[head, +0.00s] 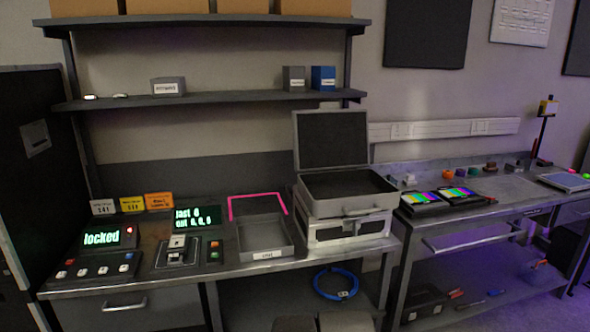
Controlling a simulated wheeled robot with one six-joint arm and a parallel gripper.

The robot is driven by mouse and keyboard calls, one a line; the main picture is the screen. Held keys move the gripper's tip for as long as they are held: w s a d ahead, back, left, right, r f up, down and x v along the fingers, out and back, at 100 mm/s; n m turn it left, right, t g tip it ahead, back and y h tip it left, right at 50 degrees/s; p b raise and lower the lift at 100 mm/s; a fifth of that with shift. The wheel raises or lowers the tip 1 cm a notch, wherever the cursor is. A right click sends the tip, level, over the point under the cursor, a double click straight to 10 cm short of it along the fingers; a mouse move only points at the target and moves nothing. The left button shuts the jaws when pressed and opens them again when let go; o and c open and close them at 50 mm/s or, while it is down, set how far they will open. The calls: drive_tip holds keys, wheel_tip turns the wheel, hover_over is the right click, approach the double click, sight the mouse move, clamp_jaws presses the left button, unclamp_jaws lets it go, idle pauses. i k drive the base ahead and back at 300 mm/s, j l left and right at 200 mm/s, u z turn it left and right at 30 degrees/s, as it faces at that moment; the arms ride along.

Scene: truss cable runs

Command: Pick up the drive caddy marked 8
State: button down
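I cannot make out any marking 8 at this size, so I cannot tell which thing is the drive caddy marked 8. A small upright grey and white piece (178,242) stands on a dock (186,252) on the left bench. Behind it a dark display (197,219) shows green text that seems to read "last 0" and "out 0, 0, 0". A grey box (293,78) and a blue box (323,78) stand on the wall shelf with labels too small to read. My gripper is not in view.
A control panel (100,268) reads "locked". A shallow grey tray (264,236) sits mid-bench with a pink frame (257,198) behind it. An open case (345,203) rests on a white-fronted unit (348,230). A second bench (480,213) on the right holds small items and colourful screens.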

sight(178, 245)
drive_tip(key=i+j+u, duration=0.15)
drive_tip(key=i+j, duration=0.3)
drive_tip(key=j, duration=0.3)
drive_tip(key=i+j+u, duration=0.1)
drive_tip(key=i+j, duration=0.35)
drive_tip(key=j, duration=0.25)
drive_tip(key=i+j+u, duration=0.15)
drive_tip(key=i+j, duration=0.35)
drive_tip(key=j, duration=0.15)
